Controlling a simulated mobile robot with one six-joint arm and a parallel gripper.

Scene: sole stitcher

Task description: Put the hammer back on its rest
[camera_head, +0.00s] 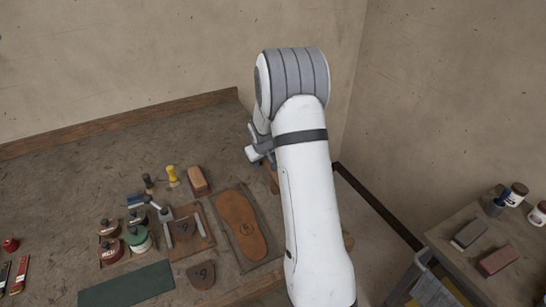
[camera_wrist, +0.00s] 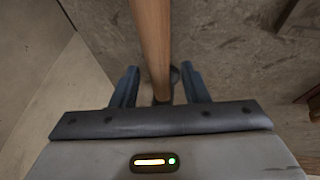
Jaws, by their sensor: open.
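My gripper (camera_head: 258,152) is above the right side of the bench in the head view, partly hidden by my arm. In the wrist view my gripper (camera_wrist: 158,70) is open, with one finger on each side of a wooden bar (camera_wrist: 152,35) that looks like a hammer handle. The bar runs from the top edge down between the fingers, with a dark piece partly behind its lower end. I cannot tell whether a finger touches it. A brown wooden piece (camera_head: 273,180) shows just below the gripper in the head view. A hammer head and the rest cannot be made out surely.
A side table (camera_head: 445,228) stands right, across a gap. The bench's far left is clear.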

